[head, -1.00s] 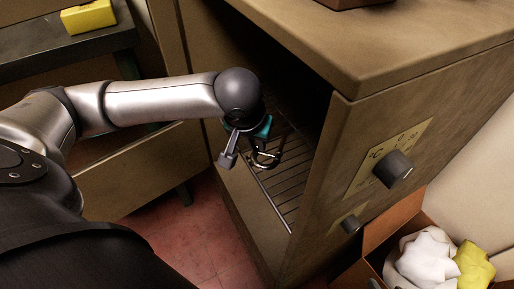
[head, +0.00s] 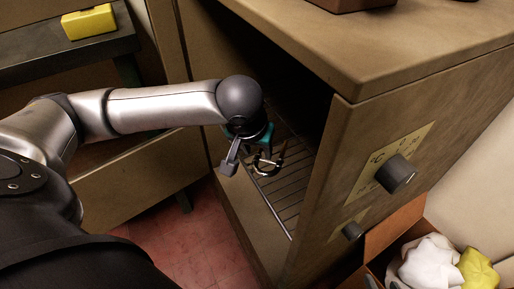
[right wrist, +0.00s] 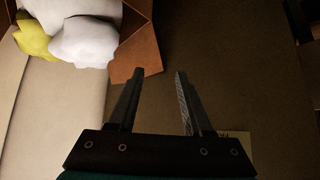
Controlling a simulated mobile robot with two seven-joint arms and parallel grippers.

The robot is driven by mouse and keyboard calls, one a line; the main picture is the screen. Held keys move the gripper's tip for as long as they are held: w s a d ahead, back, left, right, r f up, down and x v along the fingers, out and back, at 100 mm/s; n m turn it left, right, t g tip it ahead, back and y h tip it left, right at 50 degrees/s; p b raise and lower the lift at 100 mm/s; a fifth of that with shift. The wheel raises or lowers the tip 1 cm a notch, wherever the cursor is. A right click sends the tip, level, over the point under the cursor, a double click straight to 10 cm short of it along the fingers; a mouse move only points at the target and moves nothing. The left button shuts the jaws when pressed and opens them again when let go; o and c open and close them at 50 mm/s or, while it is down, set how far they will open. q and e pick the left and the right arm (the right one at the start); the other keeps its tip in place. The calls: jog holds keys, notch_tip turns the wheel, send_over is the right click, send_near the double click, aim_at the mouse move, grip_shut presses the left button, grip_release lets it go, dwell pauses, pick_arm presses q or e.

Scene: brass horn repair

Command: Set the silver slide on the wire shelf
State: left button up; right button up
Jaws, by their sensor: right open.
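The silver slide (head: 268,171) shows in the head view as a small, shiny curved tube over the front part of the wire shelf (head: 289,190). My left gripper (head: 259,154) is inside the cabinet opening, pointing down, with its fingers at the slide. The fingers are small and dark here, so I cannot tell whether they grip it. I cannot tell whether the slide touches the wires. My right gripper (right wrist: 156,76) is open and empty in the right wrist view, outside the cabinet.
The cabinet (head: 400,60) has a thick top and a side panel with a dial (head: 396,172) close to the right of the shelf. A cardboard box (head: 397,222) with white and yellow cloths stands at lower right. A yellow block (head: 88,22) lies on a dark bench.

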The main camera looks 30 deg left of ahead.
aim_at(258, 153)
pick_arm(q)
jog(key=shift+r, duration=0.2)
jog(key=shift+s+r, duration=0.1)
jog(key=shift+r, duration=0.05)
jog(key=p+v, duration=0.2)
jog(key=shift+s+r, duration=0.15)
jog(key=shift+r, duration=0.15)
pick_arm(e)
jog(key=s+d+r+g+h, duration=0.1)
jog(key=s+d+g+h, duration=0.1)
jog(key=s+d+g, duration=0.15)
pick_arm(q)
jog(key=p+v, duration=0.4)
jog(key=v, duration=0.4)
jog(key=shift+s+r+p, duration=0.2)
jog(key=shift+r+p, duration=0.1)
jog(key=shift+p, duration=0.1)
pick_arm(e)
notch_tip(258, 153, down, 10)
jog(key=s+g, duration=0.1)
jog(key=shift+s+d, duration=0.3)
jog(key=shift+d, duration=0.1)
pick_arm(q)
jog(key=shift+d, duration=0.1)
pick_arm(e)
jog(key=shift+f+g, duration=0.1)
jog(key=shift+g, duration=0.15)
